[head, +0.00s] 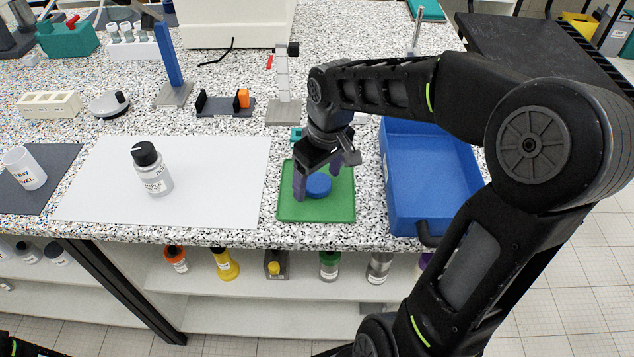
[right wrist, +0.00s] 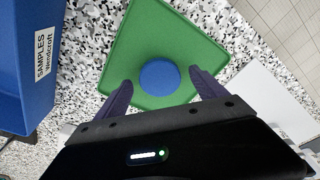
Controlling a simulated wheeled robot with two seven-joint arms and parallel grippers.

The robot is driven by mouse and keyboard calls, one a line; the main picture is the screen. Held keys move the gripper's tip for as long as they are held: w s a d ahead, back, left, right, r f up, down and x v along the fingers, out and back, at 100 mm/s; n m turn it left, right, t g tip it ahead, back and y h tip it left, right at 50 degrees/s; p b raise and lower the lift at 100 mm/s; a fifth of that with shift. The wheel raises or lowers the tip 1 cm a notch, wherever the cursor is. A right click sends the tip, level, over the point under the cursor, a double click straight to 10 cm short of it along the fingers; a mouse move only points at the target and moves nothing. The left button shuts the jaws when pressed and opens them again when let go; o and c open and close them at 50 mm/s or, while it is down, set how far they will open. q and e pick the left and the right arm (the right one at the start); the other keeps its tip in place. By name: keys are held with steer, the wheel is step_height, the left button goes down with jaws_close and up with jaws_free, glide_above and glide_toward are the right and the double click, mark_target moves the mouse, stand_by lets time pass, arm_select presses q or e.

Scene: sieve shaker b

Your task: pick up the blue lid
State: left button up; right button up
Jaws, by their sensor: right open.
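The round blue lid (head: 318,186) lies on a green mat (head: 330,211) near the front edge of the speckled bench. My right gripper (head: 317,185) is above the mat, pointing down, with its purple fingers apart on either side of the lid. In the right wrist view the lid (right wrist: 159,77) shows between and just beyond the open fingertips (right wrist: 162,90). Whether the fingers touch the mat cannot be told. Nothing is held. My left gripper is not in view.
A blue tray (head: 436,208) stands right of the mat; it also shows in the right wrist view (right wrist: 20,100). A white sheet (head: 215,180) with a labelled bottle (head: 152,170) lies left. A metal stand (head: 283,85) rises behind the mat. Bottles fill the shelf below.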

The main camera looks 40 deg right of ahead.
steer(key=shift+f, duration=0.2)
steer(key=shift+c, duration=0.2)
steer(key=c, duration=1.4)
